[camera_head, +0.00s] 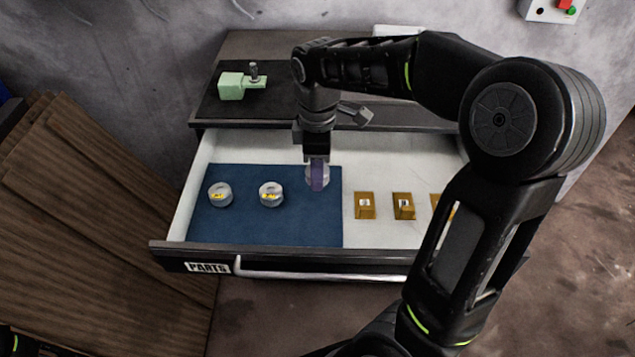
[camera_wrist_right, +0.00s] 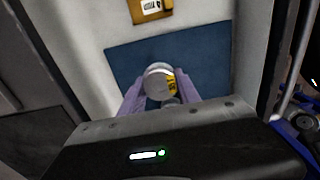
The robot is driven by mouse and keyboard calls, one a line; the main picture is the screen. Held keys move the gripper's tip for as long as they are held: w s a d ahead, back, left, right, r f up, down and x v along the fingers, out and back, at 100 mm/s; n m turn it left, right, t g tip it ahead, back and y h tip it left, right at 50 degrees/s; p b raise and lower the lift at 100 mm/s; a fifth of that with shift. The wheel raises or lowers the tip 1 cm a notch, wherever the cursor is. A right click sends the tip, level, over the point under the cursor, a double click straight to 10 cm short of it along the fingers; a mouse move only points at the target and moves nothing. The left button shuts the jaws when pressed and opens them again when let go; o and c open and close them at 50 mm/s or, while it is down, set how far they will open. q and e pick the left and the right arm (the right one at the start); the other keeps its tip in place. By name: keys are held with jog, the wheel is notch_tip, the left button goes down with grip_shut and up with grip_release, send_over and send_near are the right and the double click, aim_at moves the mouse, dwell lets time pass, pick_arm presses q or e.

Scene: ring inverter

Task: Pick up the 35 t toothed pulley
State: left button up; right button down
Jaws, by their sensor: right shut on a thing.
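My right gripper (camera_head: 317,178) points down over the right part of a blue mat (camera_head: 260,232) in the open drawer. Its purple fingers, also in the right wrist view (camera_wrist_right: 158,96), are shut on a silver round pulley (camera_wrist_right: 157,80) with a yellow label. The label's tooth count is too small to read. In the head view the held pulley is mostly behind the fingers; I cannot tell whether it touches the mat. Two similar pulleys with yellow labels stand on the mat to the left, one at the far left (camera_head: 220,194) and one in the middle (camera_head: 271,194). My left gripper is out of view.
Several brown blocks, one nearest the mat (camera_head: 364,206), stand on the drawer's white floor to the right. The drawer front (camera_head: 290,255) has a PARTS label and handle. A pale green fixture (camera_head: 232,86) stands on the dark worktop behind. Wooden boards (camera_head: 90,220) lean at the left.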

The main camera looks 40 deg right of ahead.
jog(key=shift+r, duration=1.9)
